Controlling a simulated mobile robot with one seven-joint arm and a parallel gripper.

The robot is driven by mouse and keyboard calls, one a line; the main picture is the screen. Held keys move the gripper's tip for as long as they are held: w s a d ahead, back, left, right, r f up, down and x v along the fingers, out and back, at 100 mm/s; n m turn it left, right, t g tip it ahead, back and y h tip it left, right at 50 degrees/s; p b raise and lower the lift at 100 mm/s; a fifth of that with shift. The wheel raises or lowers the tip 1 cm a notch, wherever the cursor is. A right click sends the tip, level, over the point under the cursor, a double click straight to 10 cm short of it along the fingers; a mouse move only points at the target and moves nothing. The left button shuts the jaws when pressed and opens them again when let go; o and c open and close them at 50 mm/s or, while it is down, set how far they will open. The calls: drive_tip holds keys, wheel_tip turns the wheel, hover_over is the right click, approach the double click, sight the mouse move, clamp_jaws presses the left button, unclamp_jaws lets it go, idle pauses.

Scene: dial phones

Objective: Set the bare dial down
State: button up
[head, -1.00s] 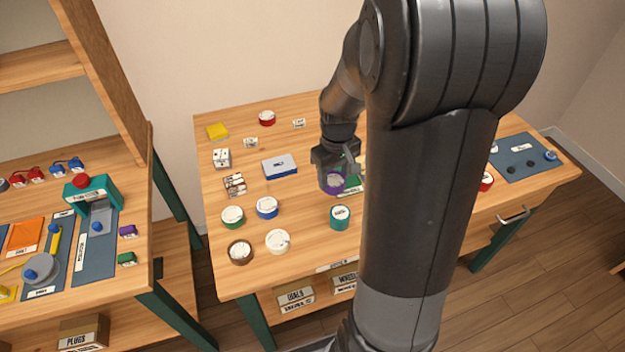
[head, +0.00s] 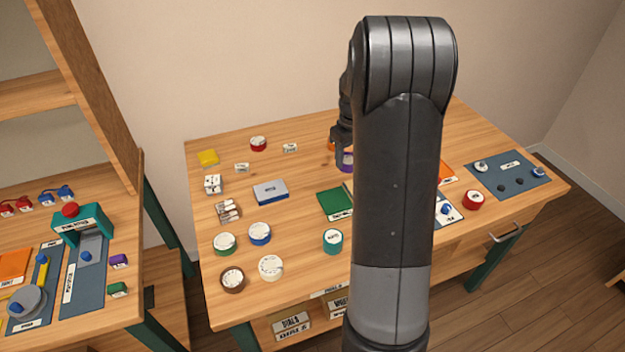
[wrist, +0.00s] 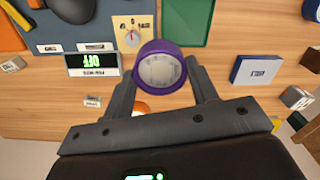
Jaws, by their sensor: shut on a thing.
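My gripper (wrist: 163,72) is shut on a purple dial (wrist: 171,48), with one finger on each side of its ring. The dial's pale grey, ribbed inner face points toward the wrist camera, and no printed label shows on it. In the head view my gripper (head: 343,139) is partly hidden behind my arm. The purple dial (head: 346,162) shows just below it, over the back middle of the table. I cannot tell whether the dial touches the wood.
A green mat (head: 333,199) lies in front of the dial. A teal dial (head: 332,240), a blue-edged box (head: 271,192) and several other dials stand on the table (head: 300,264). The wrist view shows an OFF display (wrist: 92,62) and a yellow card (wrist: 121,24) close by.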

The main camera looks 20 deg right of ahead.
drive_tip(key=w+a+f, duration=0.4)
drive_tip(key=a, duration=0.1)
drive_tip(key=w+a+f, duration=0.2)
drive_tip(key=w+a, duration=0.1)
drive_tip(key=shift+w+f, duration=0.1)
drive_tip(key=shift+f, duration=2.1)
drive_tip(key=shift+f, duration=0.1)
drive_tip(key=o, duration=1)
